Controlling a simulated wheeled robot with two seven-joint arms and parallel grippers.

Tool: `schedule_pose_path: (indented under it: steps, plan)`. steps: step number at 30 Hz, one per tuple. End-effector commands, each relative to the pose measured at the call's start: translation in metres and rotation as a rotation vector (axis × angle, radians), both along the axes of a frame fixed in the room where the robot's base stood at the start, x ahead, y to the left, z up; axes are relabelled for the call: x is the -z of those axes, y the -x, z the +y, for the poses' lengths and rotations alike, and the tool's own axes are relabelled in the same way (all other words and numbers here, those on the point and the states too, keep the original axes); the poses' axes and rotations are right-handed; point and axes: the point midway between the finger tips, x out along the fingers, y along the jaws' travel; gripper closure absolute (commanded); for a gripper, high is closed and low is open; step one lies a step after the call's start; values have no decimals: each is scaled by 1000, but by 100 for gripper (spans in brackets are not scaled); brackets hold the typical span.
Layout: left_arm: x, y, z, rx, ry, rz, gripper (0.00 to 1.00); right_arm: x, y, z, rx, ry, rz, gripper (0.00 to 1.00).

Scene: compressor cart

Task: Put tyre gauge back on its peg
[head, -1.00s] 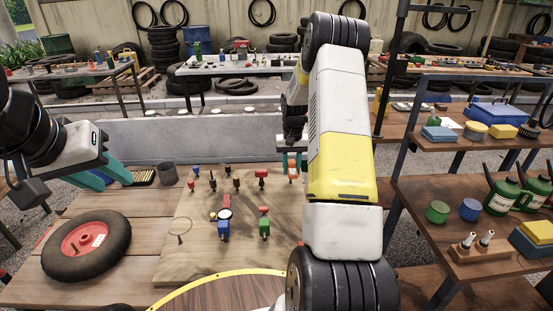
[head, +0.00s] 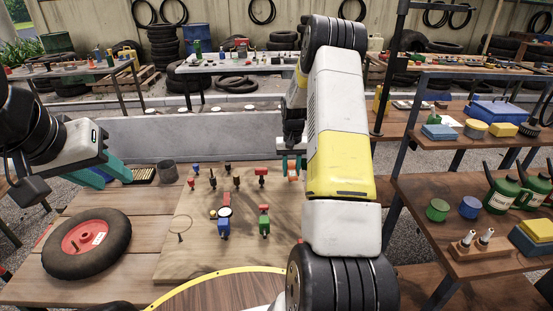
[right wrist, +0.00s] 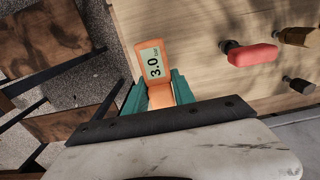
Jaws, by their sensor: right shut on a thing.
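The tyre gauge (right wrist: 152,65) is orange with a grey display reading 3.0 bar in the right wrist view. It also shows as a small orange piece in the head view (head: 292,176). My right gripper (right wrist: 158,95) is shut on it, with teal fingers on either side, over or near the right edge of the wooden board (head: 185,262). My left gripper (head: 107,174) appears open and empty, left of the board.
On the board stand a red-topped tool (head: 261,173), a blue tool with a round dial (head: 224,226), a green tool (head: 264,224) and several small tools. A wheel (head: 86,244) lies at left. A shelf rack (head: 440,185) stands close on the right.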

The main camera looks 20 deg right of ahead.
Motion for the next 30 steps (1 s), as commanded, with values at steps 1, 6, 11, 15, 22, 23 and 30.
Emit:
schedule_pose_path:
  steps: [1,6,11,15,22,23,30]
  plan:
    - [0,0,0,0,0,0,64,2,0,0,0,0,0,100]
    - [0,0,0,0,0,0,64,4,0,0,0,0,0,58]
    - [0,0,0,0,0,0,64,3,0,0,0,0,0,44]
    - [0,0,0,0,0,0,64,3,0,0,0,0,0,44]
    - [0,0,0,0,0,0,64,-12,-1,0,0,1,-3,44]
    - [0,0,0,0,0,0,64,-17,-1,0,1,1,-4,44]
    - [0,0,0,0,0,0,64,-57,-1,0,-1,1,-2,44]
